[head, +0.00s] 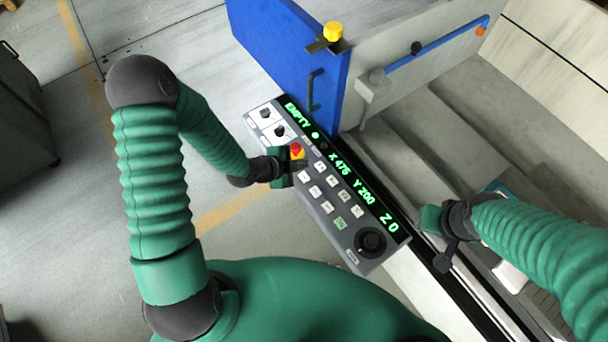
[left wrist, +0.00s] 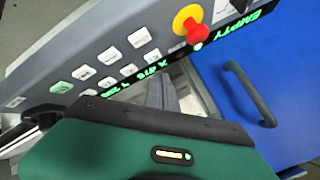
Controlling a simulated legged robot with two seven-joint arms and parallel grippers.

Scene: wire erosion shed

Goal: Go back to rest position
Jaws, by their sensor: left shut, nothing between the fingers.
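My left gripper (head: 280,167) is shut and empty. In the head view it is at the left edge of the control panel (head: 352,252), close beside the red emergency button (head: 296,150) on its yellow base. I cannot tell whether it touches the panel. In the left wrist view, the green gripper body fills the bottom, with the panel's white keys and the red button (left wrist: 197,32) beyond it. My right gripper (head: 432,219) is over the machine, right of the panel. Its fingers are not clear enough to tell open from shut.
The panel display reads EMPTY, X 476, Y 200, Z 0. A blue door (head: 287,55) with a dark handle (head: 315,90) stands behind the panel. The machine's grey stepped interior (head: 470,110) lies to the right. Open floor (head: 190,30) is at the left, with a dark cabinet (head: 22,120) at its edge.

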